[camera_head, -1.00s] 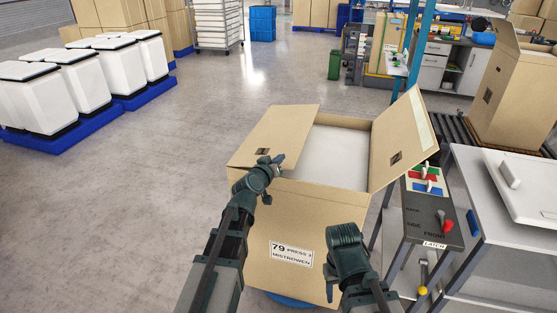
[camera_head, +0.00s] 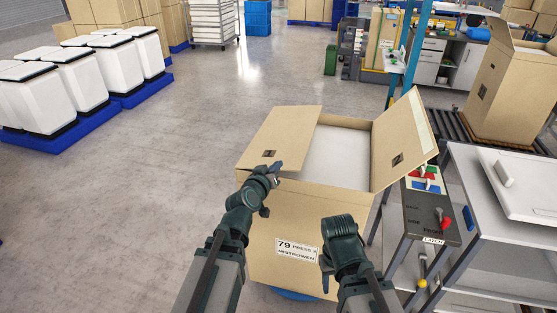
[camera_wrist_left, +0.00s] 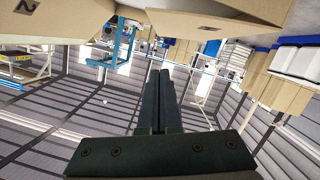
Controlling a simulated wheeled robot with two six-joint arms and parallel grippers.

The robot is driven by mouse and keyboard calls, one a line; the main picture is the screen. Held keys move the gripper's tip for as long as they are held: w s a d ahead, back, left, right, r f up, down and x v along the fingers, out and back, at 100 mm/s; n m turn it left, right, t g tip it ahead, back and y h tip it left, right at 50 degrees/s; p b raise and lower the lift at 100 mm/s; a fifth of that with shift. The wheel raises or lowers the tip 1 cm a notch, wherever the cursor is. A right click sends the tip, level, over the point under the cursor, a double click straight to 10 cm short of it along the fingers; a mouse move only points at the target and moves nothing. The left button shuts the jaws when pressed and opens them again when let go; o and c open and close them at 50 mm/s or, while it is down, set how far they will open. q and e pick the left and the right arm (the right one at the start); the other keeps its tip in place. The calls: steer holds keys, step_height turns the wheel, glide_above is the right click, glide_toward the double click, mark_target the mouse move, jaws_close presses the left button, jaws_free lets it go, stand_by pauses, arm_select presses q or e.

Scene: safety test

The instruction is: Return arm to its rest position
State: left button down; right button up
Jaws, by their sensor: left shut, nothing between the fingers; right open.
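My left arm (camera_head: 237,212) reaches up and in from the left, in front of a large open cardboard box. Its gripper (camera_head: 277,166) is by the box's near left top edge; I cannot tell whether it touches. In the left wrist view the two dark fingers (camera_wrist_left: 160,85) are shut together with nothing between them. My right arm (camera_head: 345,240) is bent low in front of the box's near right side. Its fingers are hidden behind its own wrist. The cardboard box (camera_head: 270,225) has raised flaps and a pale white interior.
A control stand (camera_head: 432,215) with levers and a grey bench (camera_head: 500,240) with a white lid stand right of the box. Another open carton (camera_head: 510,95) is on rollers behind. White bins (camera_head: 80,75) stand on blue pallets at left. The floor between is clear.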

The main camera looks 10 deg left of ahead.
arm_select(q)
steer(key=s+d+f+m+g+h, duration=0.2)
steer(key=s+d+f+m+g, duration=0.3)
steer(key=s+d+f+g, duration=0.45)
steer(key=s+f+g+y, duration=0.3)
steer(key=s, duration=0.5)
steer(key=s+f+m+g+y, duration=0.1)
steer(key=s+f+g+y, duration=0.1)
steer(key=s, duration=0.5)
step_height(320, 180, down, 2)
steer(key=shift+s+a+f+g+y, duration=0.2)
steer(key=shift+s+g+y, duration=0.2)
steer(key=shift+g, duration=0.15)
